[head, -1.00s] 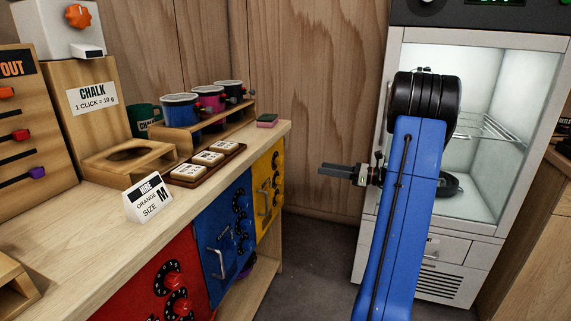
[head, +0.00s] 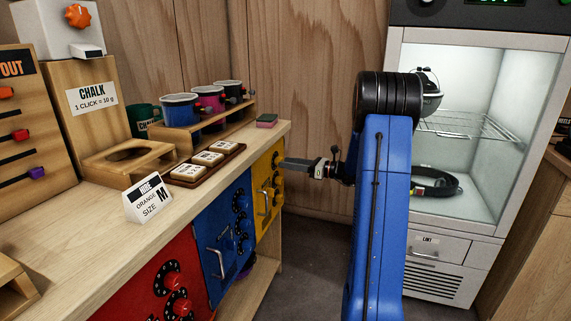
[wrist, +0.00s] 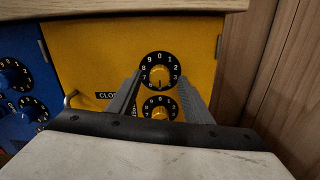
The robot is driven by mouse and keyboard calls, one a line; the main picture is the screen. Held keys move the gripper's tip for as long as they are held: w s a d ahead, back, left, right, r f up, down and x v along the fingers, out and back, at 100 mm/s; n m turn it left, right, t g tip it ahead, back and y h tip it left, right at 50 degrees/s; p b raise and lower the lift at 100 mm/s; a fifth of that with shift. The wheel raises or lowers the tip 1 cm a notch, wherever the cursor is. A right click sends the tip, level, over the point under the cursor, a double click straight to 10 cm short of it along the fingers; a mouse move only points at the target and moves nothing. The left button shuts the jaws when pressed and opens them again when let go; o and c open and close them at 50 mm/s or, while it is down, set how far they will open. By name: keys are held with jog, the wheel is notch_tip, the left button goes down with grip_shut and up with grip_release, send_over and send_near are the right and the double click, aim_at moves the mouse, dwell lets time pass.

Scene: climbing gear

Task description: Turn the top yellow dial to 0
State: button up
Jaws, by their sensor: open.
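The top yellow dial (wrist: 159,74) is a yellow knob on a black number ring on the yellow door (wrist: 85,55), which also shows in the head view (head: 263,210). The 0 on its ring is at the top. A dark mark shows low on the knob, but its exact reading is too small to tell. My gripper (wrist: 160,78) is open, its two fingers left and right of the top dial in the wrist view. In the head view my gripper (head: 284,163) reaches left to the yellow door's dials. I cannot tell whether it touches the knob.
A second yellow dial (wrist: 160,108) sits just below, partly hidden by my gripper. Blue dials (wrist: 12,77) are on the left. The counter edge (wrist: 120,9) overhangs above. A door handle (head: 262,202) sticks out, and a wooden wall (wrist: 285,80) stands right.

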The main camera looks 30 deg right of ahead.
jog(key=shift+x, duration=0.95)
jog(key=c, duration=1.1)
jog(key=shift+o, duration=0.2)
jog(key=shift+n, duration=0.3)
